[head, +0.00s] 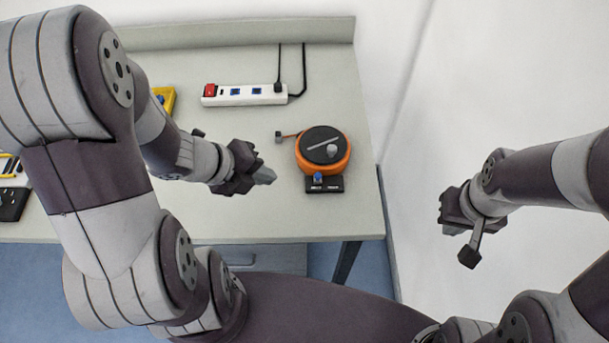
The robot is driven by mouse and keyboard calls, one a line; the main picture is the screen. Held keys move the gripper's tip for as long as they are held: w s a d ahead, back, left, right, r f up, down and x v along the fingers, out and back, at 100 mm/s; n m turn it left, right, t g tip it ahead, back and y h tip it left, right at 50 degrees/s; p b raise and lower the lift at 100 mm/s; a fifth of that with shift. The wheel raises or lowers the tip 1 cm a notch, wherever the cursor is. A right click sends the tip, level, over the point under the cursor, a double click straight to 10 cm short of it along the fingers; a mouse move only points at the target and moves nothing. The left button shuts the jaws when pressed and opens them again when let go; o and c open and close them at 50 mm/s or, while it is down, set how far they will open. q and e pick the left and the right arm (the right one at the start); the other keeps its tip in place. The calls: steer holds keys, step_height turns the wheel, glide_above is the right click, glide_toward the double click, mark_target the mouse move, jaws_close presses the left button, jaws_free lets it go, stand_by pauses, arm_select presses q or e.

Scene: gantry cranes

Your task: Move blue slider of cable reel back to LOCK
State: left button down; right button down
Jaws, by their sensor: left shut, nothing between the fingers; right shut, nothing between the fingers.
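The cable reel (340,160) is a round orange drum with a black top and a grey knob, on the right part of the bench. Its blue slider (317,178) sits on a small black base plate (325,187) at the reel's front edge. The slider is near the plate's left side; the white lettering on the plate is too small to read. My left gripper (266,176) is shut and empty, left of the reel and apart from it. My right gripper (449,213) is shut and empty, off the bench to the right, beside the wall.
The bench (290,218) has free room in front of the reel. A white power strip (240,97) with a red switch and black cables lies behind. A short cable with a grey plug (279,137) sticks out left of the reel. A yellow object (165,98) is partly hidden by my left arm.

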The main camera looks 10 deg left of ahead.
mark_target(317, 179)
arm_select(q)
steer(key=b+x, duration=0.3)
steer(key=x, duration=0.5)
steer(key=shift+s+f, duration=0.1)
steer(key=shift+f, duration=0.05)
steer(key=shift+w+d+f, duration=0.25)
steer(key=shift+w+d, duration=0.35)
steer(key=shift+w+d+f, duration=0.2)
steer(key=shift+w+d, duration=0.35)
steer(key=shift+d, duration=0.05)
steer(key=shift+w+d, duration=0.3)
steer(key=shift+w, duration=0.05)
steer(key=shift+d, duration=0.1)
